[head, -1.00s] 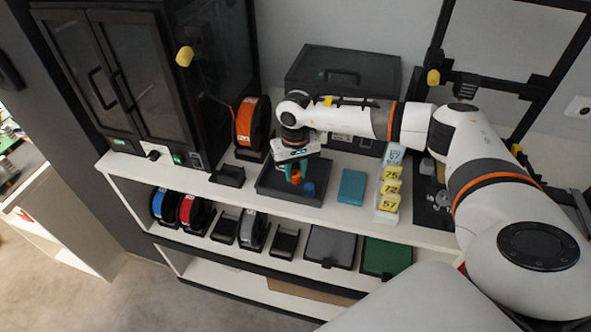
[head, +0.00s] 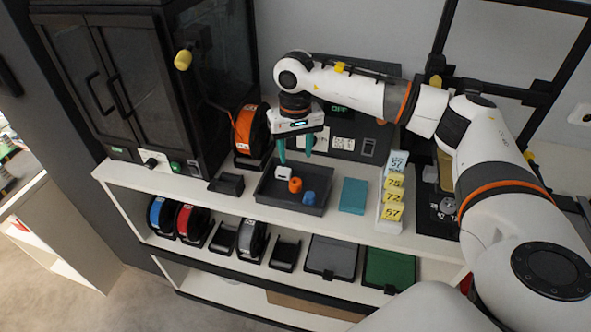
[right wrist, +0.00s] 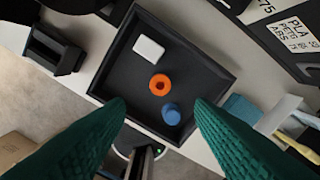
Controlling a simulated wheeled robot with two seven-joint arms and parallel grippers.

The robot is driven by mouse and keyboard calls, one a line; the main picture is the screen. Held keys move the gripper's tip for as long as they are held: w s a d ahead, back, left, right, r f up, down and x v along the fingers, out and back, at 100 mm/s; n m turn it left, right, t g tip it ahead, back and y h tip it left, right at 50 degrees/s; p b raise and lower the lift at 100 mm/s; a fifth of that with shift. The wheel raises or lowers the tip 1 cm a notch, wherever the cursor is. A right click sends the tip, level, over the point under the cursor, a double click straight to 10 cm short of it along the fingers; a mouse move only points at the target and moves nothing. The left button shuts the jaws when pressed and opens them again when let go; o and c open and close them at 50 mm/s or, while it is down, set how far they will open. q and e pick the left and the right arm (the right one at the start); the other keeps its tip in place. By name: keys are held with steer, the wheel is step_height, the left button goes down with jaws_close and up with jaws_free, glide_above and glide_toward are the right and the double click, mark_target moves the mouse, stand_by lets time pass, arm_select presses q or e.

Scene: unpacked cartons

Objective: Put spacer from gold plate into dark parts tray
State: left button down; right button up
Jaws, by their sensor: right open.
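The dark parts tray (head: 318,209) stands on the top shelf. Inside it lie a small white block (head: 283,173), an orange ring-like piece (head: 295,185) with a hole, and a blue knob-like piece (head: 309,197). They also show in the right wrist view as the white block (right wrist: 148,48), orange piece (right wrist: 159,85) and blue piece (right wrist: 172,114). I cannot tell for certain which is the spacer. My right gripper (head: 296,160), with green fingers, is open and empty above the tray's back part. A gold plate (head: 445,168) shows partly behind my right arm. My left gripper is out of view.
A teal box (head: 353,196) and a holder with yellow number cards (head: 392,198) stand right of the tray. A small black bin (head: 228,184) and an orange spool (head: 250,132) are at its left. A dark cabinet (head: 140,80) fills the left.

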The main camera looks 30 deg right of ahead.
steer(key=shift+r, duration=1.3)
